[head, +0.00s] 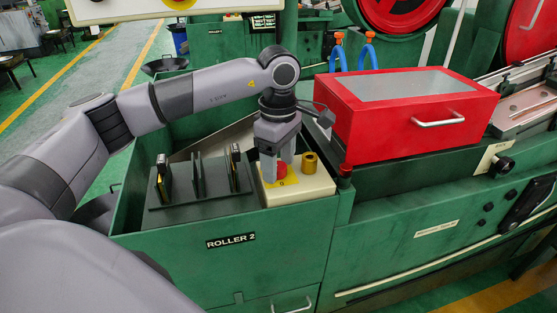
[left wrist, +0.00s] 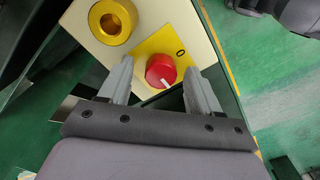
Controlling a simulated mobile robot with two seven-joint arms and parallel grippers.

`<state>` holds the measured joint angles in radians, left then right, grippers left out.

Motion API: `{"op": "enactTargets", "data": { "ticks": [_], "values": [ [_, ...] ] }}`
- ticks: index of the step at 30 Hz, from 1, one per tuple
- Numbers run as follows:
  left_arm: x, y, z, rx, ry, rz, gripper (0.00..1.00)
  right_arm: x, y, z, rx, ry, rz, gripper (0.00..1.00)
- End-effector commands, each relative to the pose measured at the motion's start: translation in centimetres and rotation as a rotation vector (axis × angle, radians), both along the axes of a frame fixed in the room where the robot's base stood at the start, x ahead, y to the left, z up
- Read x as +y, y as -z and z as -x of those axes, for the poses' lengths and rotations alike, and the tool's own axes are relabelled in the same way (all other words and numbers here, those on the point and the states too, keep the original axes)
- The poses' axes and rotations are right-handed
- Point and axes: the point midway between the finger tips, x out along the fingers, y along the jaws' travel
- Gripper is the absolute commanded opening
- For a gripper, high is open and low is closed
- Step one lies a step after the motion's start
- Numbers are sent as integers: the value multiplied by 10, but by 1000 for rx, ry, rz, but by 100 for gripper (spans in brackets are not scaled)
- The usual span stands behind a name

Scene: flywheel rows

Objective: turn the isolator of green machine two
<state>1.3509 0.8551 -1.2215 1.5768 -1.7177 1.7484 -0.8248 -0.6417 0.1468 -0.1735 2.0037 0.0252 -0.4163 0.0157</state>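The isolator is a red rotary knob (head: 282,170) on a yellow plate (head: 290,182), set in a cream panel (head: 318,190) on the green machine labelled ROLLER 2 (head: 231,240). In the left wrist view the red knob (left wrist: 161,71) has a white pointer mark, and a 0 shows on the yellow plate (left wrist: 172,44). My left gripper (head: 277,176) points down over the knob. In the left wrist view its fingers (left wrist: 158,85) are open, one on each side of the knob, with gaps visible. Whether the fingertips reach knob height is unclear. My right gripper is not in view.
A brass ring (head: 310,163) stands beside the knob on the panel. A red box (head: 405,112) with a handle is close on the right. A dark rack (head: 200,190) with upright plates is on the left. A small red-topped post (head: 345,170) stands at the panel's right.

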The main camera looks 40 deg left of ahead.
Motion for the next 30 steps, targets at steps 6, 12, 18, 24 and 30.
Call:
{"op": "enactTargets", "data": {
  "ticks": [6,12,18,24,30],
  "values": [
    [0,-5,0,1,0,0,63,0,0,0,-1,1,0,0],
    [-1,-36,0,-3,0,1,63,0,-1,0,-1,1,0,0],
    [0,-64,0,-2,0,1,63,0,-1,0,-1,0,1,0],
    [0,-71,0,1,0,0,63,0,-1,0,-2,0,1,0],
    [0,-71,0,1,0,0,63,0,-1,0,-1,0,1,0]
  ]
}}
